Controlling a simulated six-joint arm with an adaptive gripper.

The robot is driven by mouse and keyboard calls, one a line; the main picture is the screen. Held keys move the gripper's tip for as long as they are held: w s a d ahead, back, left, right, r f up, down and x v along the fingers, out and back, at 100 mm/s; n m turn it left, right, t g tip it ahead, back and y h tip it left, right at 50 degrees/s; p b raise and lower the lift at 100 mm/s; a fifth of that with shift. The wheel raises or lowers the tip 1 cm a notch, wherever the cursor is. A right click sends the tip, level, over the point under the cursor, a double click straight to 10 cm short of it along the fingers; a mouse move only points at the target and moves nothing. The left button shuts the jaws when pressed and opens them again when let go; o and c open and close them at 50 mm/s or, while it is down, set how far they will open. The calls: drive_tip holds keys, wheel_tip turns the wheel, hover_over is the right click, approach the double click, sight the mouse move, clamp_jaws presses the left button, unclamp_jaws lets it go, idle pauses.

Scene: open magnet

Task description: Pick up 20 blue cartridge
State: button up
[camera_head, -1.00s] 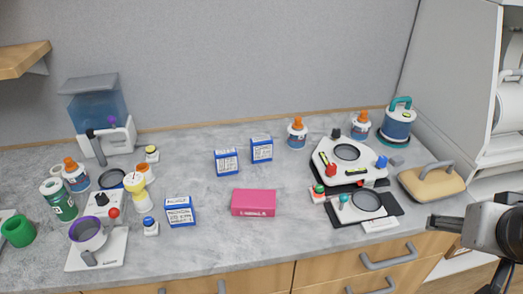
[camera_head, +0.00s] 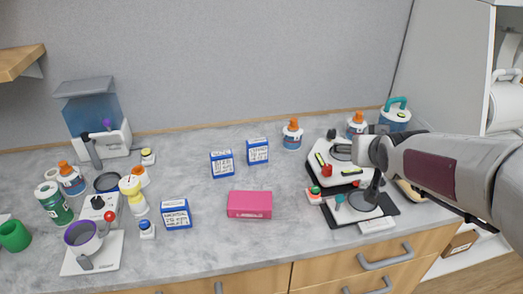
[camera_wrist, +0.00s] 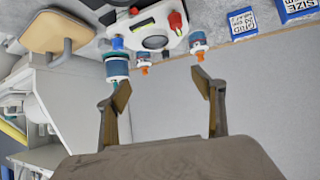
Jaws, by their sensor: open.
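Three blue-and-white cartridge boxes stand on the counter: the front left box (camera_head: 176,214), the middle box (camera_head: 222,164) and the back right box (camera_head: 257,151). Their printed labels are too small to read surely, so I cannot tell which is 20. My gripper (camera_head: 373,188) is at the right, above the white device and well right of the boxes. In the wrist view my gripper (camera_wrist: 162,88) is open, with nothing between its fingers. Two blue boxes show at that view's upper right, a nearer one (camera_wrist: 242,22) and one cut by the edge (camera_wrist: 298,9).
A pink box (camera_head: 249,204) lies mid-counter. The white device (camera_head: 335,165) and a black tray (camera_head: 345,214) are under my arm. An orange-capped bottle (camera_head: 292,134) stands between the device and boxes. A balance (camera_head: 95,252) and bottles crowd the left. Counter around the boxes is mostly clear.

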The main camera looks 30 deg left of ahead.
drive_tip(key=w+a+f+n+y, duration=0.1)
drive_tip(key=a+f, duration=0.1)
drive_tip(key=a, duration=0.4)
drive_tip(key=w+a+f+n+y, duration=0.1)
drive_tip(key=a+f, duration=0.2)
drive_tip(key=a, duration=0.4)
drive_tip(key=n+y, duration=0.2)
drive_tip(key=y, duration=0.1)
approach(258, 144)
drive_tip(key=w+a, duration=0.1)
drive_tip(key=w+a+f, duration=0.1)
drive_tip(key=w, duration=0.1)
drive_tip(key=shift+f+g, duration=0.3)
drive_tip(key=shift+g, duration=0.1)
drive_tip(key=shift+a, duration=0.1)
drive_tip(key=shift+x, duration=1.25)
drive_tip(key=shift+a, duration=0.1)
drive_tip(key=shift+x, duration=2.55)
drive_tip(key=shift+a+r, duration=0.1)
drive_tip(key=c, duration=1.2)
